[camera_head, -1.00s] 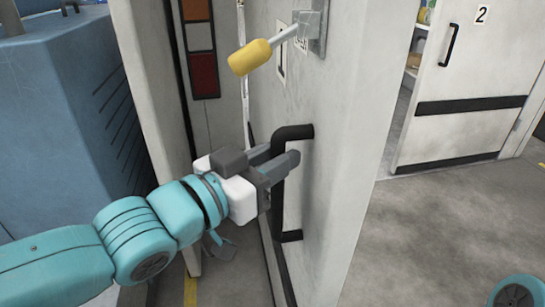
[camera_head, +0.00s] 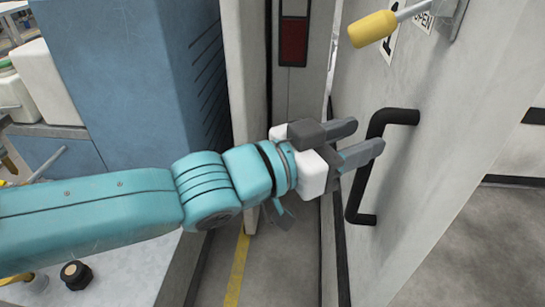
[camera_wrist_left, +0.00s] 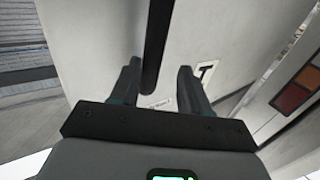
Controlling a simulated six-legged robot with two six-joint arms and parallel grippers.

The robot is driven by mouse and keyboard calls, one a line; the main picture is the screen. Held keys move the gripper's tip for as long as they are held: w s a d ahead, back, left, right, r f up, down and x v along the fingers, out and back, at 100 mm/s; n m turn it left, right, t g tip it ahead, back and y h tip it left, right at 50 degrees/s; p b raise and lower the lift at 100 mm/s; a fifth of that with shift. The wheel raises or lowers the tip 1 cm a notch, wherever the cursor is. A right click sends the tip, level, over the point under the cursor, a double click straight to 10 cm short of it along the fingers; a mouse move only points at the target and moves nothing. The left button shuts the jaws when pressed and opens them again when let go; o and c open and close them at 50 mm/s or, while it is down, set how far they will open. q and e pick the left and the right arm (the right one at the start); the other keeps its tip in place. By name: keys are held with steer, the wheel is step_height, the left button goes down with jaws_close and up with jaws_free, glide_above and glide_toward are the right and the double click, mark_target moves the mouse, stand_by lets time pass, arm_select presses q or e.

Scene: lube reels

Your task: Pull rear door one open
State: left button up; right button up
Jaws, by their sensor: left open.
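Rear door one (camera_head: 440,150) is a pale grey panel on the right, standing at an angle to the frame, with a gap on its left. Its black bar handle (camera_head: 360,183) is upright. A yellow-gripped lever (camera_head: 372,28) is above it. My left gripper (camera_head: 369,138) is open at the handle's upper part, one finger on either side of the bar in this view. In the left wrist view the black handle (camera_wrist_left: 156,45) runs between the two open fingers of the left gripper (camera_wrist_left: 158,75). Contact cannot be told. My right gripper is out of view.
A blue cabinet (camera_head: 125,75) stands at left behind my left arm. A pale post (camera_head: 246,60) and a red panel (camera_head: 293,40) are left of the door. Grey floor (camera_head: 285,270) with a yellow line (camera_head: 237,270) shows below the gap.

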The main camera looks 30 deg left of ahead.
arm_select(q)
steer(key=p+v, duration=0.2)
steer(key=v, duration=1.2)
steer(key=shift+s+a+p, duration=0.15)
steer(key=shift+s+p, duration=0.15)
steer(key=shift+s, duration=0.1)
